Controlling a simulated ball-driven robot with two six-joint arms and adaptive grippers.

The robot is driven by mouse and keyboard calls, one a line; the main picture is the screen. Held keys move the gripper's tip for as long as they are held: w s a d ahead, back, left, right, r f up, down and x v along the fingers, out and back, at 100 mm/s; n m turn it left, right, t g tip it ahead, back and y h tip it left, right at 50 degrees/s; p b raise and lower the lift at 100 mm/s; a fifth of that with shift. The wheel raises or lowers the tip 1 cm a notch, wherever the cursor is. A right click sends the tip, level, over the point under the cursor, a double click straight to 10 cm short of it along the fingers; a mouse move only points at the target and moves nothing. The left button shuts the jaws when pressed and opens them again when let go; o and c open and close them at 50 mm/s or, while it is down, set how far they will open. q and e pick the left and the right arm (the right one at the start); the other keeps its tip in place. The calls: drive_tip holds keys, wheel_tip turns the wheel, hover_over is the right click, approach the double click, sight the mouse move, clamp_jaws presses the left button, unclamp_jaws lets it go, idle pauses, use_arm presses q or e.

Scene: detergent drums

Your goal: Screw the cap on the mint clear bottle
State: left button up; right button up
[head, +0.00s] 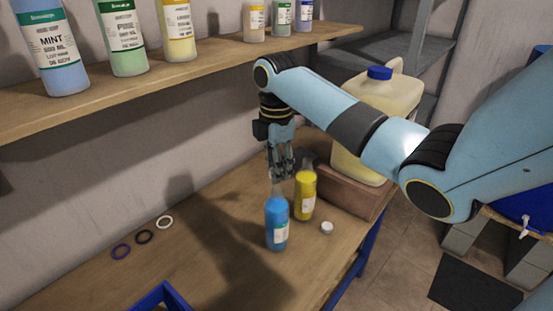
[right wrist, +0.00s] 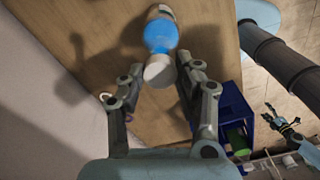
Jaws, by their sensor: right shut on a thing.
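A clear bottle with blue liquid (head: 277,222), which I take for the mint clear one, stands upright on the workbench. Its neck is clear and its label pale; the blue also shows in the right wrist view (right wrist: 160,35). My right gripper (head: 283,172) is right above its neck, pointing down. In the right wrist view the fingers (right wrist: 162,68) are shut on a white round cap (right wrist: 159,72) in line with the bottle. Whether the cap touches the neck I cannot tell. My left gripper (right wrist: 277,118) shows small at the right of that view; its jaws are unclear.
A yellow bottle (head: 305,196) stands close behind the blue one. A loose white cap (head: 327,228) lies to its right. Several rings (head: 144,237) lie left on the bench. A blue crate (head: 160,298) is in front, a large jug (head: 372,110) behind.

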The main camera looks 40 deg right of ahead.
drive_tip(key=shift+f, duration=0.95)
drive_tip(key=shift+f, duration=1.3)
idle(2.2)
drive_tip(key=m, duration=0.4)
drive_tip(key=shift+m, duration=0.9)
drive_tip(key=shift+s, duration=0.1)
drive_tip(key=m, duration=0.2)
drive_tip(key=shift+m, duration=0.3)
drive_tip(key=m, duration=0.3)
drive_tip(key=shift+f, duration=0.1)
